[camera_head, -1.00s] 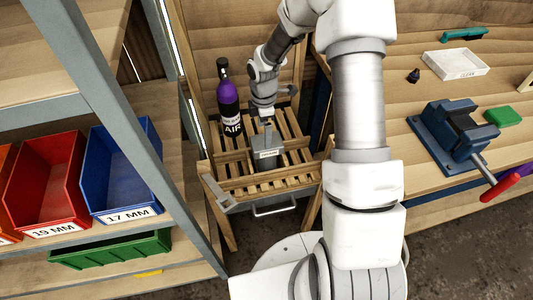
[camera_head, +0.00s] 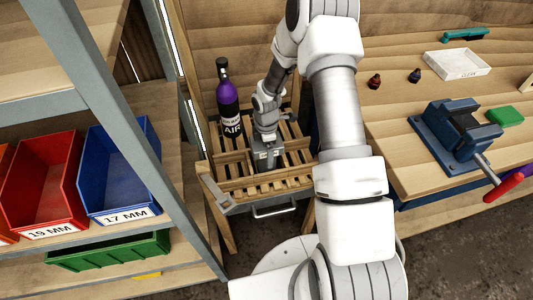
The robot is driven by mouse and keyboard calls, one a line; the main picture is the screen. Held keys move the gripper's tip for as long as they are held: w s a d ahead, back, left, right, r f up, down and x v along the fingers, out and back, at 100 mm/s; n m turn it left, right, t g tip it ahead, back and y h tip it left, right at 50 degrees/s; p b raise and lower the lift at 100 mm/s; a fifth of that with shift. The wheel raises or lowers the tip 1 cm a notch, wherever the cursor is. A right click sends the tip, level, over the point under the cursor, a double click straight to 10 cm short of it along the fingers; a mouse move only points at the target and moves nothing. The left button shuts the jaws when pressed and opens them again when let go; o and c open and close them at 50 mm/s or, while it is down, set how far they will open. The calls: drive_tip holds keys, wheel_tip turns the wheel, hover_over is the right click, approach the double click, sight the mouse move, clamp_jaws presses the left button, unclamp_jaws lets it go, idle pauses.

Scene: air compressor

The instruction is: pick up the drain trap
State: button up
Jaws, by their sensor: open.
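The drain trap seems to be the small grey box-like piece (camera_head: 267,161) with a pale label, standing on the wooden slatted stand (camera_head: 265,187). The label is too small to read. My gripper (camera_head: 267,139) points down at the top of this grey piece, and the two overlap in the picture. It is open. I cannot tell whether the fingers touch the piece or stand around it, because the hand hides its upper part.
A purple bottle (camera_head: 227,103) marked AIR stands close left of my gripper. A metal shelf with red (camera_head: 45,188) and blue (camera_head: 115,180) bins is at left.

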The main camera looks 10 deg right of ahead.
drive_tip(key=c, duration=1.5)
drive_tip(key=shift+r, duration=0.1)
drive_tip(key=shift+c, duration=0.4)
